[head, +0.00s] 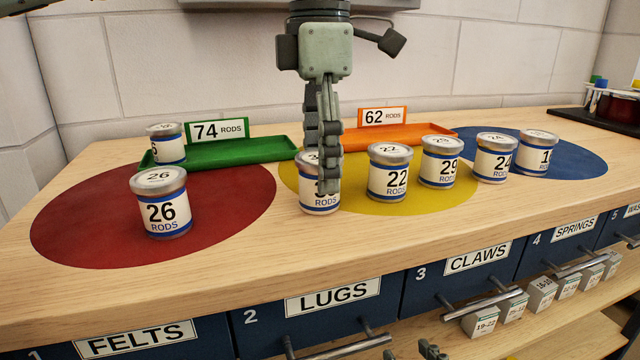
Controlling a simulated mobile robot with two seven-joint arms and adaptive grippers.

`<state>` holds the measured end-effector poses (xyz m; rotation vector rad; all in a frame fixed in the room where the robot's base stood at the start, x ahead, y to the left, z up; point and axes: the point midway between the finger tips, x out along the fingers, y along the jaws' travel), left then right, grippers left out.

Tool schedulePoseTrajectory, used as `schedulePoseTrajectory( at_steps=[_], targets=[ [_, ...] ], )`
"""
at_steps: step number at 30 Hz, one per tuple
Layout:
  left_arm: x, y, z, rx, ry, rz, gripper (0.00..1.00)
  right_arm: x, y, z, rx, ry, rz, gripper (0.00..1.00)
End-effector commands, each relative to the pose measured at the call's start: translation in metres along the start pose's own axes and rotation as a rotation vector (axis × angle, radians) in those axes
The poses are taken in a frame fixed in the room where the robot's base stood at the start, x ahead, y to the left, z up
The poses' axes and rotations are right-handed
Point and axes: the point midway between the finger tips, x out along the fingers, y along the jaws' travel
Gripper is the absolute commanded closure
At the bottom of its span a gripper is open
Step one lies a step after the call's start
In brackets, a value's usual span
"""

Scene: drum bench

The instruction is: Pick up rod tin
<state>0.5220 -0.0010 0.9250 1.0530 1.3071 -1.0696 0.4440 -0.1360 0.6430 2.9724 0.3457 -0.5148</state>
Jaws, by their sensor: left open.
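My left gripper (325,140) points down over a rod tin (318,205) at the left edge of the yellow disc. It is open, seen edge-on; its fingers overlap the tin and hide most of its label. Tin 26 (160,205) stands on the red disc. Another tin (168,150) stands behind it at the green tray's left end. Tin 22 (388,175) and tin 29 (440,162) are on yellow. Tin 24 (494,160) and a tin with a partly hidden number (536,153) are farther right. My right gripper (431,350) barely shows at the bottom edge.
A green tray (245,152) with a 74 rods sign (219,130) and an orange tray (435,131) with a 62 rods sign (383,116) lie behind. The discs are red (85,220), yellow (400,208) and blue (580,165). Labelled drawers (330,300) are below. The bench's front strip is clear.

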Motion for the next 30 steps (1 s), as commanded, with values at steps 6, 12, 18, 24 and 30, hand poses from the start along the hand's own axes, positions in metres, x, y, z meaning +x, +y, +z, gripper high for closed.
schedulePoseTrajectory(
  at_steps=[6,12,18,24,30],
  targets=[
    [0.0163,0.0006,-0.0002,-0.001,-0.003,0.001,0.3,0.0006,-0.0057,-0.0115,0.006,0.055,-0.012,0.6],
    [0.0161,0.0007,-0.0002,-0.001,-0.002,0.001,0.32,0.0005,-0.0056,-0.0116,0.006,0.055,-0.012,0.6],
    [0.016,0.0007,-0.0003,0.0,-0.002,0.001,0.57,0.0005,-0.0056,-0.0114,0.006,0.054,-0.012,0.6],
    [0.016,0.0007,-0.0003,0.0,-0.002,0.001,0.82,0.0004,-0.0057,-0.0113,0.006,0.053,-0.012,0.6],
    [0.0155,0.0007,-0.0002,0.0,-0.002,0.001,0.85,0.0004,-0.0057,-0.0113,0.006,0.053,-0.012,0.6]
  ],
)
